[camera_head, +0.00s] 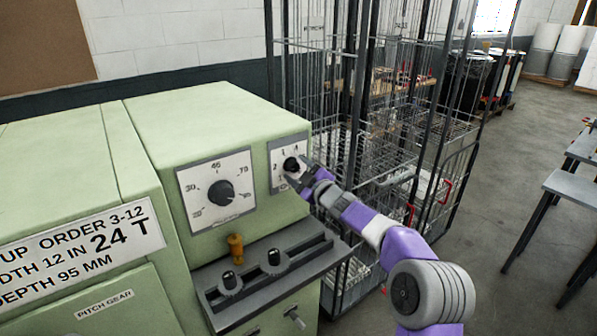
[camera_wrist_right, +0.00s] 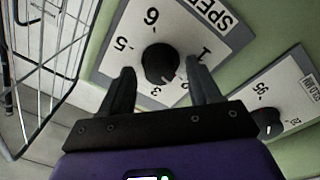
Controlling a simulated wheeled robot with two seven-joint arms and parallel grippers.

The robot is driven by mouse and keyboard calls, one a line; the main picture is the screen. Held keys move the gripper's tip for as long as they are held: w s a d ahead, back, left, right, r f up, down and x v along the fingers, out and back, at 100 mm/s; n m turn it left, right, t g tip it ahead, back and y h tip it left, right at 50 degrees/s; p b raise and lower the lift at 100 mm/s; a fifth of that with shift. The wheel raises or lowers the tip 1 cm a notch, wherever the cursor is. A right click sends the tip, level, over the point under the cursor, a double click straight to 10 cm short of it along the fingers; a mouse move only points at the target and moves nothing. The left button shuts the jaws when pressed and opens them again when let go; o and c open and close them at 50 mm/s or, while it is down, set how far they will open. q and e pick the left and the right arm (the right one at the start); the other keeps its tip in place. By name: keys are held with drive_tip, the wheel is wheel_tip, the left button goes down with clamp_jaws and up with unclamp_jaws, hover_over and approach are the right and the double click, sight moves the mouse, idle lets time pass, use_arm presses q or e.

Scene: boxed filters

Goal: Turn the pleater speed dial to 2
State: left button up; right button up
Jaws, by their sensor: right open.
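The speed dial is a round black knob (camera_head: 291,164) on a white numbered plate on the green machine. In the right wrist view the knob (camera_wrist_right: 160,62) appears below the upside-down "SPEED" lettering, with 1, 3, 5 and 6 readable around it. Other numbers are hidden by the fingers. A small pale mark shows on the knob's lower right edge; its exact number is hard to tell. My right gripper (camera_head: 303,180) is at the dial. Its open fingers (camera_wrist_right: 161,82) lie on either side of the knob; contact cannot be told. My left gripper is not in view.
A larger dial (camera_head: 221,191) sits left of the speed dial. Below are a dark ledge (camera_head: 270,272) with two black knobs and an orange-brown knob (camera_head: 235,246). A wire cage trolley (camera_head: 375,130) stands close to the machine's right.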

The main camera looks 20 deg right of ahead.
drive_tip(key=v, duration=0.7)
drive_tip(key=shift+s+b, duration=0.25)
drive_tip(key=shift+b, duration=0.1)
drive_tip(key=shift+d+f, duration=0.1)
drive_tip(key=shift+d, duration=0.05)
